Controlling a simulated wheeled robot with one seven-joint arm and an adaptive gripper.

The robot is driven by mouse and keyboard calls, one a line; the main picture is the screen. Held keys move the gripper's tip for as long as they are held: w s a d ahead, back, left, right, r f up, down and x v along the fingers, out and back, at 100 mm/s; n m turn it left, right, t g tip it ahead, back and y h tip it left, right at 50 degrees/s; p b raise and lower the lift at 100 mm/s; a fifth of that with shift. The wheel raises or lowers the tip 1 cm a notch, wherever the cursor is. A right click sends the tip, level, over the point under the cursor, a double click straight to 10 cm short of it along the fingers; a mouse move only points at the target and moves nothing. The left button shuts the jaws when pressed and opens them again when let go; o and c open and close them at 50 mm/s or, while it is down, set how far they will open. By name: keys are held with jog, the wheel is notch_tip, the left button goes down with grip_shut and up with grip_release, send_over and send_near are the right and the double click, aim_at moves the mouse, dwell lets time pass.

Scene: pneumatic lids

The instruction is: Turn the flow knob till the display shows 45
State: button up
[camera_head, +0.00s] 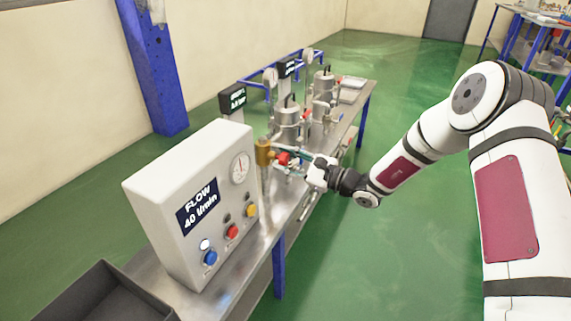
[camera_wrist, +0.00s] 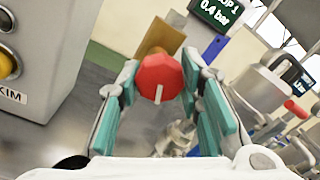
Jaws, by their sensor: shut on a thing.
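The flow display (camera_head: 197,206) on the grey control box (camera_head: 165,185) reads "FLOW 40 l/min". The red faceted flow knob (camera_wrist: 160,75) sits on a brass body (camera_wrist: 152,38), with a white mark pointing down in the wrist view. In the head view the knob (camera_head: 283,158) is small, beside the brass body (camera_head: 263,152). My gripper (camera_head: 291,162) is at the knob, right of the box. In the wrist view its teal-padded fingers (camera_wrist: 160,88) stand on both sides of the knob, shut on it.
The box has a dial gauge (camera_head: 240,168) and blue, red and yellow buttons. Steel pots (camera_head: 288,122) and small displays (camera_head: 232,100) stand farther back on the steel bench. A dark tray (camera_head: 105,300) lies at the near end. The green floor right of the bench is clear.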

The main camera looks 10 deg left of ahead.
jog(key=shift+n+b, duration=1.4)
jog(key=shift+n, duration=0.9)
jog(key=o, duration=1.2)
jog(key=v, duration=1.2)
jog(key=shift+w+d+f, duration=0.1)
jog(key=shift+w, duration=0.05)
